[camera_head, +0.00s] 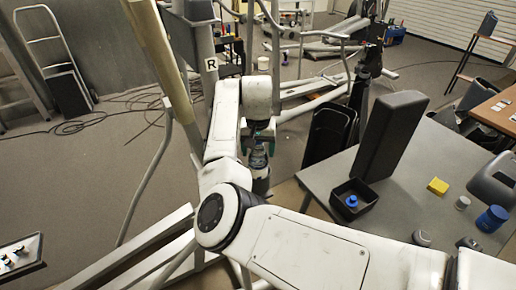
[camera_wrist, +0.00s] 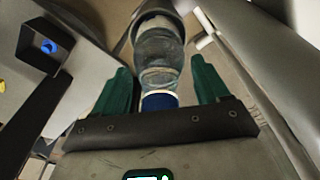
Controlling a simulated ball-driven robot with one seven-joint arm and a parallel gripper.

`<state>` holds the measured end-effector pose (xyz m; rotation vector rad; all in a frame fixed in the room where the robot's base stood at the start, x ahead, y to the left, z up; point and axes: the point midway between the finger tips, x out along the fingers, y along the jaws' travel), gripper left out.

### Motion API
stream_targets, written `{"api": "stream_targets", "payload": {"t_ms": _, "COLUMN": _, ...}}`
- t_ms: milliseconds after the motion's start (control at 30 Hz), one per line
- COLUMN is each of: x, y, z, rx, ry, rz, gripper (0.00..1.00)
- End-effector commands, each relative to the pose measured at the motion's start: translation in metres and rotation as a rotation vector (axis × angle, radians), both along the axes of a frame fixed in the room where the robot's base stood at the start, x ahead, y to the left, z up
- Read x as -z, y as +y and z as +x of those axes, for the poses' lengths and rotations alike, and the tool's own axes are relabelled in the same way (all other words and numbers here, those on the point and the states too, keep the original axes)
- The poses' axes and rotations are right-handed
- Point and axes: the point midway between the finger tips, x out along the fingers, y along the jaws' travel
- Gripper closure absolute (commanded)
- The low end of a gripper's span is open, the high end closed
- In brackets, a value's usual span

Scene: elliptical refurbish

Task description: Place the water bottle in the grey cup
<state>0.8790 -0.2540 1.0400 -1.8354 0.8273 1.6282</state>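The clear water bottle (camera_head: 258,160) with a blue cap stands roughly upright below my gripper (camera_head: 259,142). In the wrist view the bottle (camera_wrist: 158,50) lies between the two green fingers of my gripper (camera_wrist: 158,82), with its cap toward the palm. A gap shows on each side of it, so the fingers look open around it and not clamped. The dark grey cup (camera_head: 261,185) is directly under the bottle. The bottle's lower end overlaps the cup's opening and appears to be inside it; its base is hidden.
A grey table (camera_head: 440,165) to the right holds a black open box (camera_head: 368,207) with a blue item, a tall dark block (camera_head: 390,135), a yellow block (camera_head: 437,186) and a blue container (camera_head: 492,218). Metal frame bars stand close around the arm. Open floor lies left.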

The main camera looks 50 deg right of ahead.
Motion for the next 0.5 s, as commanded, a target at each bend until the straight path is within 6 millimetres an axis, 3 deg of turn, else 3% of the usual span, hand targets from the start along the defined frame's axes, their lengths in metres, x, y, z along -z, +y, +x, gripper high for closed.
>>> {"api": "stream_targets", "payload": {"t_ms": 133, "x": -0.0002, "y": -0.0001, "z": 0.0000, "rx": 0.000, "ry": 0.000, "rz": 0.000, "gripper": 0.12}}
{"api": "stream_targets", "payload": {"t_ms": 500, "x": -0.0100, "y": 0.0001, "z": 0.0002, "rx": 0.001, "ry": -0.003, "rz": -0.002, "gripper": 0.12}}
